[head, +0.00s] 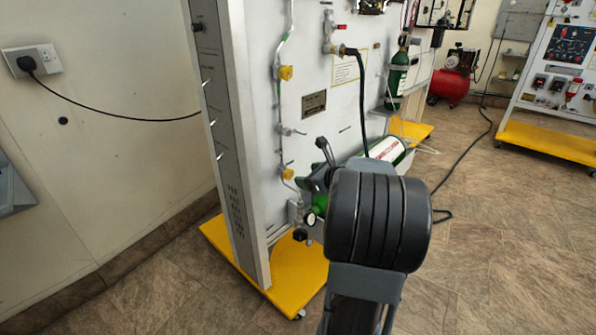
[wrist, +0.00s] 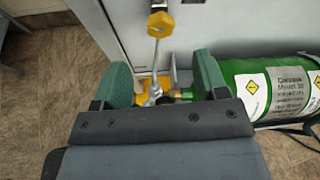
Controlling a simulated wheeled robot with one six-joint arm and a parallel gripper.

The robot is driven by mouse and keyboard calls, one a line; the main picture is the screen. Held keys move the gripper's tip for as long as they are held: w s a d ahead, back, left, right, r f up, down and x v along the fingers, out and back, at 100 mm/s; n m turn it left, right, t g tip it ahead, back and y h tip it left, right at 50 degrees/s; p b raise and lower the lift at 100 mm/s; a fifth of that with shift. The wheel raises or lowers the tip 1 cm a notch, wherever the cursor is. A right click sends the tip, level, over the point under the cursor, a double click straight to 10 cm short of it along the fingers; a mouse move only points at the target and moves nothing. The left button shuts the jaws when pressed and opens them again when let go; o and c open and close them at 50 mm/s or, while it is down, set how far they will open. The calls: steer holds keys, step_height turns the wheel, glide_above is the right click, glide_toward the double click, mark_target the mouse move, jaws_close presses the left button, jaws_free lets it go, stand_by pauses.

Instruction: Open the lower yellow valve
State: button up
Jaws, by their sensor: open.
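The lower yellow valve (head: 287,174) is on the thin pipe on the grey panel in the head view, just left of my arm. The upper yellow valve (head: 285,72) is above it on the same pipe. In the wrist view a yellow valve (wrist: 160,23), seemingly the lower one, is near the top edge, beyond my fingertips. My gripper (wrist: 163,72) is open, with its green fingers apart. The valve is not between the fingers and shows a gap from them. In the head view my arm hides much of the gripper.
A green cylinder (wrist: 285,92) lies right of my gripper, close to the right finger. The panel stands on a yellow base (head: 268,262). A metal fitting (wrist: 153,92) shows between the fingers. The tiled floor (head: 500,240) at right is mostly clear, with a black cable.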

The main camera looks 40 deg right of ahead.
steer(key=shift+p+v, duration=0.35)
steer(key=shift+v, duration=1.4)
